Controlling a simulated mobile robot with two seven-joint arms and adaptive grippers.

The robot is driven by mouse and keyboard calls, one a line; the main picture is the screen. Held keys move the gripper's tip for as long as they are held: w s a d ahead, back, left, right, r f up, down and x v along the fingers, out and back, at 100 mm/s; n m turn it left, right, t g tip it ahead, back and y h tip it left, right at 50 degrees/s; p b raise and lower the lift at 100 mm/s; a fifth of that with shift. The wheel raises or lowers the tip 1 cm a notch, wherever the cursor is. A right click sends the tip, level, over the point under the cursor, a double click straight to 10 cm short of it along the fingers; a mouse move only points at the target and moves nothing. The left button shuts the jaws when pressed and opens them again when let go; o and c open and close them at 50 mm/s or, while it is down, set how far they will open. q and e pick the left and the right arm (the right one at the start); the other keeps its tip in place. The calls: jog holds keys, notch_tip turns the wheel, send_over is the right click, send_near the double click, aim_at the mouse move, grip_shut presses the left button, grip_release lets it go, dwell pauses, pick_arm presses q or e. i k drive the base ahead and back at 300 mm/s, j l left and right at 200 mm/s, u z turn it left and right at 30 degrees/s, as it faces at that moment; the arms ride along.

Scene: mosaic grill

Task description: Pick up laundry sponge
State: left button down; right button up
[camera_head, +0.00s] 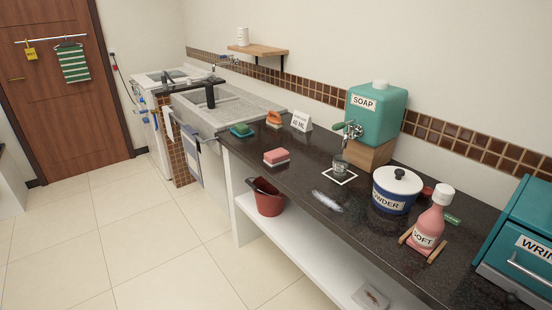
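A pink block that looks like a sponge (276,155) lies on the dark countertop (318,170), left of its middle, on a pale lower layer or base. A green item (241,128), which may also be a sponge or scrubber, sits on a green base near the counter's left end. I cannot tell for certain which of the two is the laundry sponge. Neither of my grippers is in view, and nothing touches these items.
An orange-handled brush (274,117) and a white sign (301,122) stand behind the pink block. A glass (340,166), powder pot (396,190), pink bottle (430,225) and teal soap dispenser (376,110) are to the right. A red bucket (269,203) sits below; tiled floor is clear at left.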

aim_at(274, 158)
jog(key=i+j+z, duration=0.1)
jog(key=z, duration=0.35)
jog(key=j+z, duration=0.15)
jog(key=z, duration=0.3)
jog(key=i+j+z, duration=0.1)
jog(key=z, duration=0.4)
jog(key=j+z, duration=0.25)
jog(key=j, duration=0.25)
jog(key=j+z, duration=0.3)
jog(key=j, duration=0.2)
jog(key=j+z, duration=0.2)
jog(key=j, duration=0.75)
